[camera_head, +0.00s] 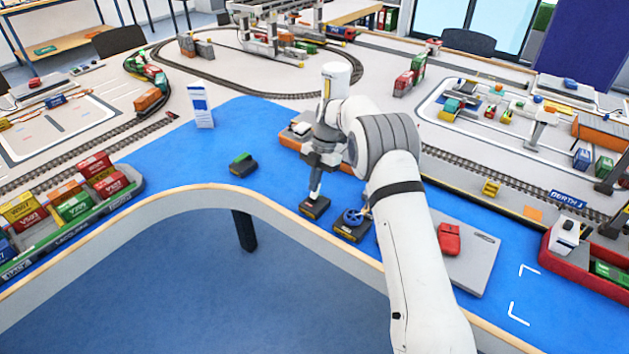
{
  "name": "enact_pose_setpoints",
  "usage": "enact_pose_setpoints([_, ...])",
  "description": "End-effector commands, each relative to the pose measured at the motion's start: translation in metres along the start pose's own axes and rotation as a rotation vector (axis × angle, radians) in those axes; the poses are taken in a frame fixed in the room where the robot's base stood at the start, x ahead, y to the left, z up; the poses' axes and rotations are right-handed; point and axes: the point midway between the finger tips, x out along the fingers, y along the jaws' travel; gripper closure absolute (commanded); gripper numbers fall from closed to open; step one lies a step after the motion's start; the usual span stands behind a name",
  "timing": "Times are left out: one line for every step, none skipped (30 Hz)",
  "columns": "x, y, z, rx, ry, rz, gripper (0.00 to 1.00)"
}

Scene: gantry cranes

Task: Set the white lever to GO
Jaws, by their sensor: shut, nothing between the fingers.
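My gripper (315,188) points down, its fingers shut with nothing between them. It is right over a small dark box with a yellowish edge (315,208) on the blue table surface. A pale strip shows at the fingertips. I cannot tell whether it is the white lever or part of the gripper. No GO marking can be read, and the lever's setting is not clear. Whether the fingertips touch the box cannot be told.
A dark box with a blue handwheel (352,221) stands close to the right of the gripper. A green-topped dark box (243,165) is to the left. A red block (449,238) lies on a grey plate (478,262). The blue surface between the left boxes is clear.

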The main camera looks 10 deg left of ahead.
Motion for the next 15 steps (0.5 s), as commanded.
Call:
enact_pose_setpoints([0.002, 0.002, -0.003, -0.005, 0.000, -0.002, 1.00])
enact_pose_setpoints([0.002, 0.003, -0.004, -0.007, 0.000, -0.003, 1.00])
enact_pose_setpoints([0.003, 0.003, -0.005, -0.010, -0.001, -0.004, 1.00])
enact_pose_setpoints([0.003, 0.004, -0.006, -0.011, -0.001, -0.005, 1.00])
enact_pose_setpoints([0.003, 0.004, -0.007, -0.012, -0.001, -0.005, 1.00])
enact_pose_setpoints([0.003, 0.005, -0.007, -0.013, -0.001, -0.006, 1.00])
enact_pose_setpoints([0.002, 0.005, -0.008, -0.014, -0.002, -0.006, 1.00])
enact_pose_setpoints([0.002, 0.005, -0.009, -0.015, -0.002, -0.006, 1.00])
enact_pose_setpoints([0.001, 0.006, -0.009, -0.016, -0.002, -0.007, 1.00])
enact_pose_setpoints([0.000, 0.006, -0.010, -0.016, -0.002, -0.007, 1.00])
enact_pose_setpoints([-0.002, 0.006, -0.011, -0.017, -0.002, -0.007, 1.00])
enact_pose_setpoints([-0.003, 0.006, -0.012, -0.017, -0.002, -0.007, 1.00])
enact_pose_setpoints([-0.005, 0.006, -0.012, -0.017, -0.003, -0.007, 1.00])
enact_pose_setpoints([-0.006, 0.006, -0.013, -0.018, -0.003, -0.007, 1.00])
enact_pose_setpoints([-0.008, 0.006, -0.014, -0.018, -0.003, -0.007, 1.00])
